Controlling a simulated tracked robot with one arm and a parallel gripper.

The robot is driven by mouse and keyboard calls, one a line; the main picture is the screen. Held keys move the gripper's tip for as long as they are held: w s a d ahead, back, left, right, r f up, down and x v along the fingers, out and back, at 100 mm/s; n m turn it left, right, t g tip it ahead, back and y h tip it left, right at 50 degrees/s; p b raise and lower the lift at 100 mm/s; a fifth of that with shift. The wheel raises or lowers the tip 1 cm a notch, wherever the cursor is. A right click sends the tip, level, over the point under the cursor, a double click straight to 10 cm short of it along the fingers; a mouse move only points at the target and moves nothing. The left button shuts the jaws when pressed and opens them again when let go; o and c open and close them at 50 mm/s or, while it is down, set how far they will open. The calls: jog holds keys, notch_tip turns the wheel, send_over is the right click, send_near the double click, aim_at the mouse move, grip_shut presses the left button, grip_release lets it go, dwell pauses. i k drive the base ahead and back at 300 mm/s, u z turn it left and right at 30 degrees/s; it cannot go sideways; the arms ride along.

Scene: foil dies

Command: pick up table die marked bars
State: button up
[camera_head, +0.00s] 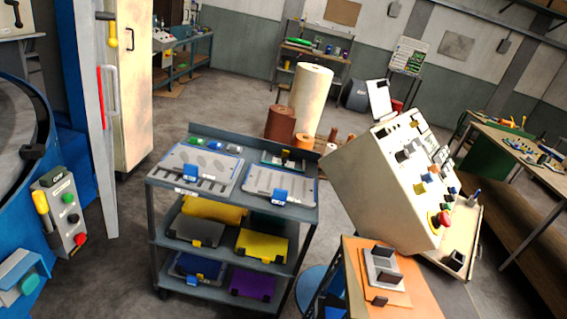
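A grey cart (235,211) stands in the middle with light grey die plates on its top shelf. The left plate (214,160) shows oval marks, with dark bar-like marks along its front part. The right plate (262,179) shows a row of slanted dark bar-like marks. Each has a blue block at its front edge. A further grey plate with dark blocks (383,268) lies on a small orange-topped table (355,262) at the lower right; its marking cannot be read. My gripper is not in view.
Lower cart shelves hold a dark plate (194,230), a yellow one (262,245) and a purple one (252,282). A tilted control console (375,185) stands right of the cart. A blue machine (20,200) is at left. Grey floor (130,260) is clear left of the cart.

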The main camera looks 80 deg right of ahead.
aim_at(282, 187)
jog(key=k, duration=1.6)
jog(key=z, duration=1.65)
jog(key=i, duration=1)
